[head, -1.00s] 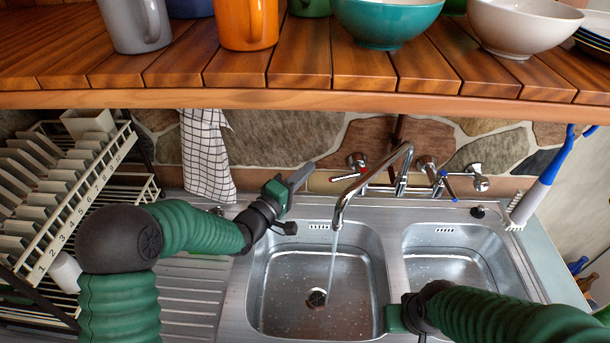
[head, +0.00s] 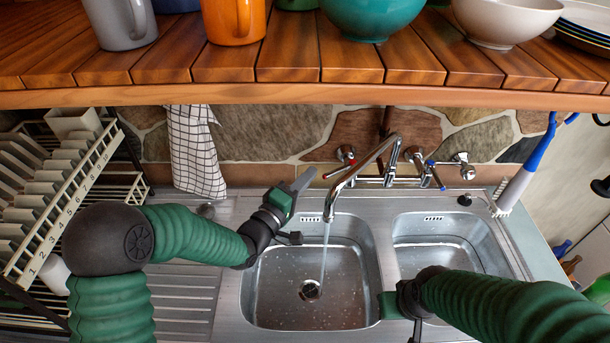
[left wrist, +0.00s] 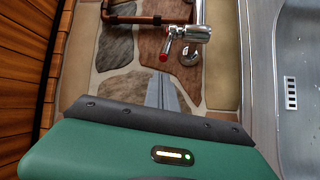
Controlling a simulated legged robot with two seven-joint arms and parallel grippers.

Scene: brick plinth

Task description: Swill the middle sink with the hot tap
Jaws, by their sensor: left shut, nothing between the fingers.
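The tap's spout (head: 368,168) curves over the left basin (head: 310,262), and a thin stream of water (head: 325,255) falls into it near the drain (head: 310,289). The red-marked lever (head: 334,173) sits left of the spout; it also shows in the left wrist view (left wrist: 168,46). A blue-marked lever (head: 434,176) is on the right. My left gripper (head: 308,176) is shut and empty, its tips just left of the red lever, apparently apart from it; the tips show below it in the left wrist view (left wrist: 162,85). My right gripper (head: 384,304) hangs over the divider; its fingers are not clear.
A second basin (head: 448,240) is on the right.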

